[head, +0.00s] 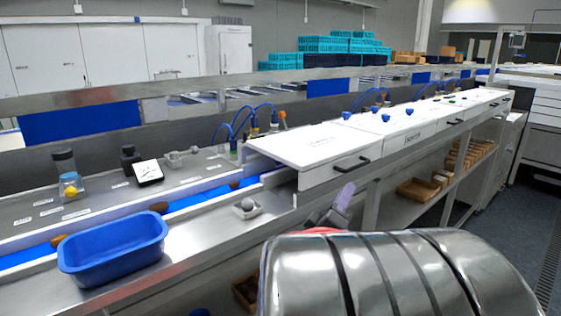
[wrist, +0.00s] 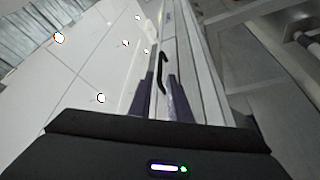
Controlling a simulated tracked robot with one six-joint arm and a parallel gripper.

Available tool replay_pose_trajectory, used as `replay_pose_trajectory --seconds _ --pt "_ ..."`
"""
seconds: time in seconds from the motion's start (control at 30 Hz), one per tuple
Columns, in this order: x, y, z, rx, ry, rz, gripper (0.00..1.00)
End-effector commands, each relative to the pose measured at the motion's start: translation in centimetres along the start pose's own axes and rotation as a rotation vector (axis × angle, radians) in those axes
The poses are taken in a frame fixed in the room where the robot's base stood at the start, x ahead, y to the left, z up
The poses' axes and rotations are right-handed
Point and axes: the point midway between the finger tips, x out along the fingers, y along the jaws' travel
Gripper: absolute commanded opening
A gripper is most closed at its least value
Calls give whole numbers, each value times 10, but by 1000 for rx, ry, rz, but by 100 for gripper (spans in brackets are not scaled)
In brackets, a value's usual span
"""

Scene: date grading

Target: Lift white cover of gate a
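A row of white covers runs along the line. The nearest white cover (head: 318,146) lies flat and closed, with a black handle (head: 351,166) on its front face; its lettering is too small to read, so I cannot tell if it is gate a. My gripper (head: 335,207) is in front of and below this cover, partly hidden behind my arm. In the wrist view my gripper (wrist: 163,92) is open, its two dark fingers apart. A black handle (wrist: 162,66) on a white front shows ahead, lined up with the gap; whether the fingertips reach around it I cannot tell.
A blue tub (head: 113,245) stands at the front left, beside a blue belt (head: 200,199) carrying brown dates. Shelves with brown trays (head: 418,190) are below.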

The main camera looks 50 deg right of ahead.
Motion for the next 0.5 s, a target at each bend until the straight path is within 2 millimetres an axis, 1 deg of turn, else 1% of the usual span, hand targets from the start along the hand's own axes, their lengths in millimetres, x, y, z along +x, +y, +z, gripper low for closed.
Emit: replay_pose_trajectory --seconds 0.5 --pt "1 -3 -5 2 9 -5 17"
